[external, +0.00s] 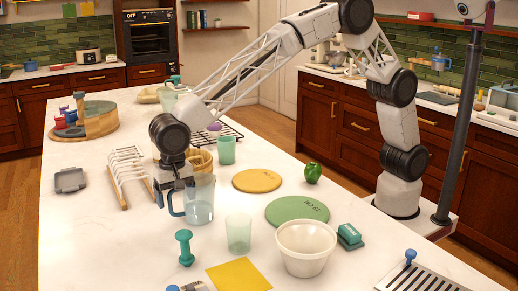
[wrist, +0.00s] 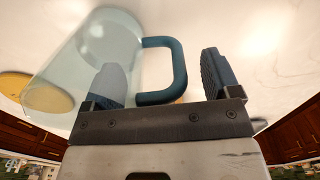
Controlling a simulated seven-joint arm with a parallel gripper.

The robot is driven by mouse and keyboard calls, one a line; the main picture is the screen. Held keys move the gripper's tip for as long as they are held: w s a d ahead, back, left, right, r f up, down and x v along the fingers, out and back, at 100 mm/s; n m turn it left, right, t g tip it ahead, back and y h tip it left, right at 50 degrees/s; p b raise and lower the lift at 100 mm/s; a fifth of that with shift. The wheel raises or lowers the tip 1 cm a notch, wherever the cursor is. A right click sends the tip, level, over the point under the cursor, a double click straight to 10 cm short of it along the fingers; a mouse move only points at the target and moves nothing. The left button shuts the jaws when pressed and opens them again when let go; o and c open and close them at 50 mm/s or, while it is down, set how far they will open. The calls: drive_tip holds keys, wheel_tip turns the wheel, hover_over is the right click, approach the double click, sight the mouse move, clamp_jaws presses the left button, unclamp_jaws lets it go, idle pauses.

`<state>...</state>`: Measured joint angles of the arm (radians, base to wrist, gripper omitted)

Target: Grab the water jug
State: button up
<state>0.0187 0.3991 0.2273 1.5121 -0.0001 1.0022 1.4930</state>
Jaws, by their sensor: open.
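The water jug (external: 201,200) is clear, with a blue handle, and stands upright on the white counter. In the wrist view the clear jug (wrist: 85,60) fills the upper left, and its blue handle (wrist: 178,70) reaches between my fingers. My gripper (external: 174,188) is at the jug's left side, by the handle, in the external view. In the wrist view my gripper (wrist: 160,65) is open, with one finger on each side of the handle's outer part. The left finger overlaps the jug wall in the picture. I cannot tell whether either finger touches.
A clear cup (external: 239,233), a teal dumbbell-shaped thing (external: 185,248) and a white bowl (external: 305,247) stand in front of the jug. A white rack (external: 128,172) is to the left. A yellow disc (external: 257,181) and a green disc (external: 297,212) lie to the right. The left counter is mostly clear.

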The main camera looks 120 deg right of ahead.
drive_tip(key=c, duration=1.3)
drive_tip(key=shift+r, duration=0.3)
drive_tip(key=shift+s+r, duration=0.1)
drive_tip(key=shift+r, duration=1.4)
drive_tip(key=shift+s+a+r, duration=0.1)
drive_tip(key=shift+s+r, duration=0.15)
drive_tip(key=shift+s, duration=2.35)
drive_tip(key=shift+s+r, duration=0.2)
drive_tip(key=shift+s, duration=2.35)
drive_tip(key=shift+s+a+r, duration=0.1)
drive_tip(key=shift+s+r, duration=0.15)
drive_tip(key=shift+s, duration=2.35)
drive_tip(key=shift+s, duration=0.15)
